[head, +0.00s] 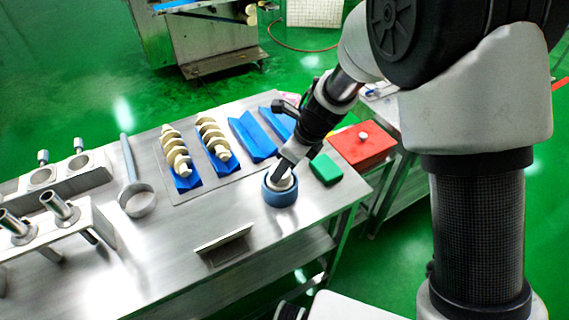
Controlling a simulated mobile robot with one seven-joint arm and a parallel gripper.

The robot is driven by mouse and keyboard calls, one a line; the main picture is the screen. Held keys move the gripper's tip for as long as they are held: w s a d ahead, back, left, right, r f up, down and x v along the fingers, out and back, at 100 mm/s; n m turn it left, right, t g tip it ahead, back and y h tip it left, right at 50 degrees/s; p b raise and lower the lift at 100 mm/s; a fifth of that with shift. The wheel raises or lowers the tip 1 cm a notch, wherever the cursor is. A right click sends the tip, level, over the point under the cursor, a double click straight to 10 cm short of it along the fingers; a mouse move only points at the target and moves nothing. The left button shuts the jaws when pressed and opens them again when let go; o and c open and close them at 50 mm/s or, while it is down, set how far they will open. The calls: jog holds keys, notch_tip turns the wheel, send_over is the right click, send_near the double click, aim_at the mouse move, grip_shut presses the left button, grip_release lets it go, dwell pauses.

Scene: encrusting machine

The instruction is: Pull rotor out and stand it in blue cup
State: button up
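The blue cup (281,197) stands upright on the steel table near its right front edge. A pale piece (287,184) shows inside its rim; it may be the rotor, but I cannot tell. My gripper (281,172) points down at the cup's mouth, its tip over or just inside the rim. Its fingers are small and partly hidden, so I cannot tell if they are shut on the pale piece. Two cream screw-shaped parts, one on the left (176,153) and one on the right (213,139), lie in blue cradles behind and left of the cup.
Empty blue cradles (252,137) lie behind the cup. A green block (325,169) sits close to its right, and a red box (363,145) farther right.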

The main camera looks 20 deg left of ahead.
jog(key=shift+r, duration=0.1)
jog(key=o, duration=1.6)
jog(key=p+v, duration=0.6)
jog(key=v, duration=0.1)
jog(key=shift+d+r, duration=0.1)
jog(key=shift+r, duration=0.15)
dwell(0.6)
